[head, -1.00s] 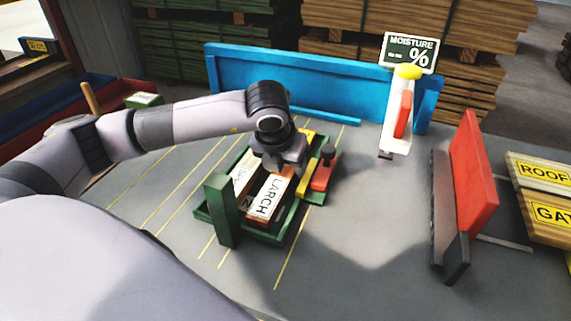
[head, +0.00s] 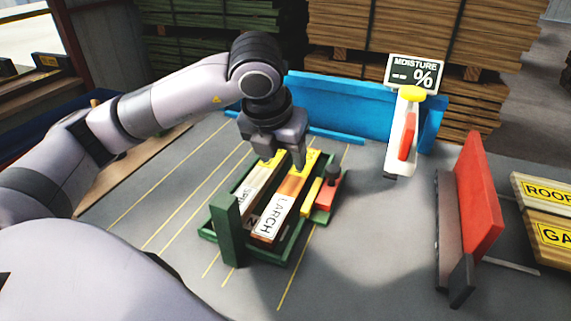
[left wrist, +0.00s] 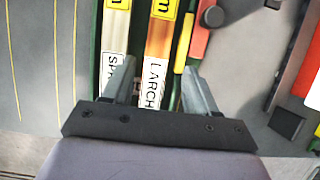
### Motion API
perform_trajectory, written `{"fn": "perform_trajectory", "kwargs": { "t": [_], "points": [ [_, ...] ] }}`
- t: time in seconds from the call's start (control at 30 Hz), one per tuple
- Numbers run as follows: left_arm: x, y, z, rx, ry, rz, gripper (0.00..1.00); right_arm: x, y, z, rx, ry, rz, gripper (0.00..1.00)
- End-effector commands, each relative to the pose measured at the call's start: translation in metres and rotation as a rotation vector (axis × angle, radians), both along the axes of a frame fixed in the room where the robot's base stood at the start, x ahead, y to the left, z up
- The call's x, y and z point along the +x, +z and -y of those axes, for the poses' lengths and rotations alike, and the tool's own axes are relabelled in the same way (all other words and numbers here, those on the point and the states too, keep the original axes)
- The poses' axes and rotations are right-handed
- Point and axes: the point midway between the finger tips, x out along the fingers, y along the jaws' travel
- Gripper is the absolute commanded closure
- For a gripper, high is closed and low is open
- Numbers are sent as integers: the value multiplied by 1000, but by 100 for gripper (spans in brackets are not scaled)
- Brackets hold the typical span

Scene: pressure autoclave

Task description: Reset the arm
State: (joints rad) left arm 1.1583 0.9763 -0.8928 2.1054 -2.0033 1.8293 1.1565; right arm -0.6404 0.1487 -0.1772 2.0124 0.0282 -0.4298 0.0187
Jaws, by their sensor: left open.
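My left gripper (head: 283,163) is open above the far part of a green tray (head: 281,258). In the left wrist view its two fingers (left wrist: 160,92) stand apart, with nothing held between them. The tray holds a board labelled LARCH (head: 284,207) and a paler board beside it (head: 257,187), whose label is partly hidden and starts with SP. Both boards have yellow ends and also show in the left wrist view, LARCH (left wrist: 154,75) between the fingers' lines and the pale board (left wrist: 115,50) left of it. My right gripper is not in view.
A red clamp-like block (head: 327,194) sits at the tray's right. A moisture meter stand (head: 402,140) with a display reading "-- %" (head: 414,74) stands behind, before a blue rail (head: 330,104). A red upright panel (head: 477,200) and ROOF and GA signs are at right. The grey middle is clear.

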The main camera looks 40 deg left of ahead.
Motion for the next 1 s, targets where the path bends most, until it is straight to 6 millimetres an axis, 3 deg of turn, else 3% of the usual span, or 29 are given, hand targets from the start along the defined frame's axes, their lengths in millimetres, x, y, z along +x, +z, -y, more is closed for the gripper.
{"fn": "perform_trajectory", "kwargs": {
  "t": [0.67,0.77,1.0],
  "points": [
    [-2,7,1,-1,0,0,42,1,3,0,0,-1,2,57],
    [-2,19,1,-1,0,0,42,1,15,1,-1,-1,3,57],
    [-2,82,1,-1,0,0,42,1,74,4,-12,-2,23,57]
  ]
}}
